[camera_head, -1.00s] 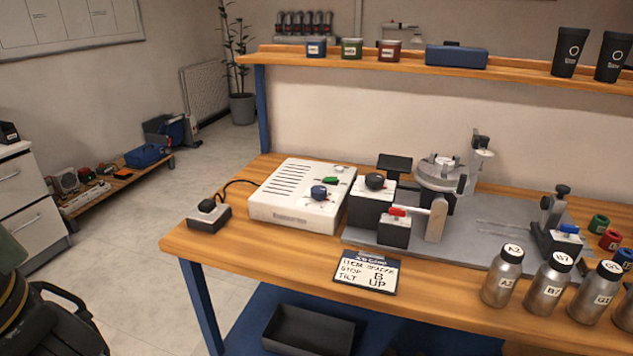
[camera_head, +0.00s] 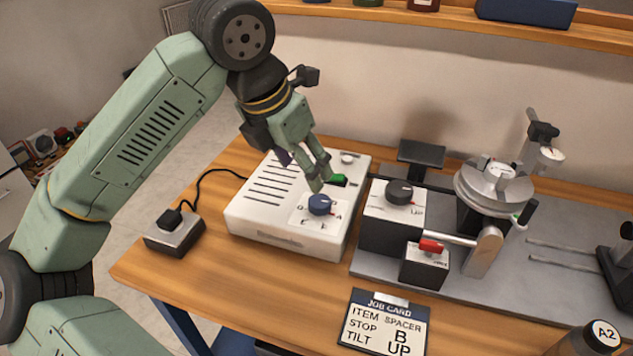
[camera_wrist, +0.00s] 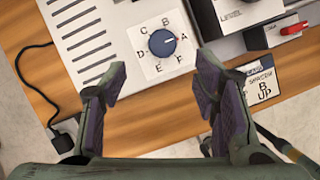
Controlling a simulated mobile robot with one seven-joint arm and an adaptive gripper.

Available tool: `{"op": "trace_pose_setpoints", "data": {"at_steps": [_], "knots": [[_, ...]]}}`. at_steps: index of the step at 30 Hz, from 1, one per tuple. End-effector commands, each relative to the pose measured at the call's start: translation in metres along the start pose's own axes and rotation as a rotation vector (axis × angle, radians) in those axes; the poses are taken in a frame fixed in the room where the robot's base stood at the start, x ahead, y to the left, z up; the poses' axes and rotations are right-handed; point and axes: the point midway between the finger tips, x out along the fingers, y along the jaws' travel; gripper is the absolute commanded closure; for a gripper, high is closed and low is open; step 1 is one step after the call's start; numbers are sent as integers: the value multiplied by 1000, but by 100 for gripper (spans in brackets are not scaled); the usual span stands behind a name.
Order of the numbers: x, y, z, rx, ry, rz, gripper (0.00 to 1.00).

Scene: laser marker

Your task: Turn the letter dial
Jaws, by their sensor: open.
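The blue letter dial (camera_head: 320,204) sits on a white plate on top of the white control box (camera_head: 262,222). My gripper (camera_head: 318,180) is above the box, just over and behind the dial in the head view. In the wrist view my gripper (camera_wrist: 158,88) has its two fingers wide apart with nothing between them. The dial lies beyond the fingertips, apart from them.
A green switch (camera_head: 338,180) is close behind the dial. A black knob (camera_head: 399,191) and a red-handled switch (camera_head: 431,246) stand to the right, beside the round fixture (camera_head: 492,190). The job card (camera_head: 384,322) reads stop B, tilt UP. A black plug block (camera_head: 174,233) is at left.

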Motion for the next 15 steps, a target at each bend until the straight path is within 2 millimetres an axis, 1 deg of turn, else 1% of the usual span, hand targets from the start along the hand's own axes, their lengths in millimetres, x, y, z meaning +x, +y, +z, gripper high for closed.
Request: {"op": "trace_pose_setpoints", "data": {"at_steps": [5,12,15], "knots": [[23,-1,0,2,0,-5,45],[68,-2,1,3,-2,-7,45],[84,-2,1,2,-2,-8,45]]}}
